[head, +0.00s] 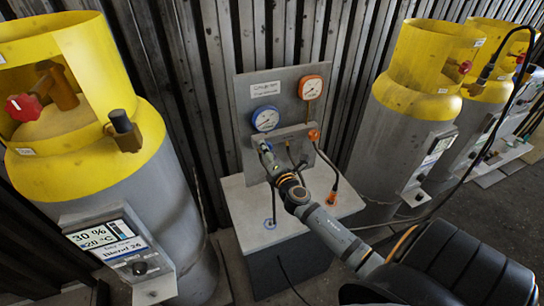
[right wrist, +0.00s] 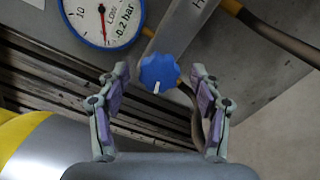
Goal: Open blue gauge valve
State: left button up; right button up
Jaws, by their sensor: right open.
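The blue gauge valve is a small round blue knob (right wrist: 159,70) with a white mark at its lower edge, below the blue-rimmed gauge (right wrist: 100,18). This gauge also shows on the panel in the head view (head: 265,118). My right gripper (right wrist: 160,74) is open, with one finger on each side of the knob and a visible gap to each. In the head view my right gripper (head: 264,152) is at the panel's lower left and hides the knob. My left gripper is in neither view.
An orange gauge (head: 310,88) and orange knob (head: 313,135) are on the panel's right side. Hoses hang below the manifold to a pale pedestal (head: 238,205). Yellow-topped grey cylinders stand at left (head: 150,180) and right (head: 385,140).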

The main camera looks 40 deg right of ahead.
jog(key=v, duration=1.1)
jog(key=shift+s, duration=0.2)
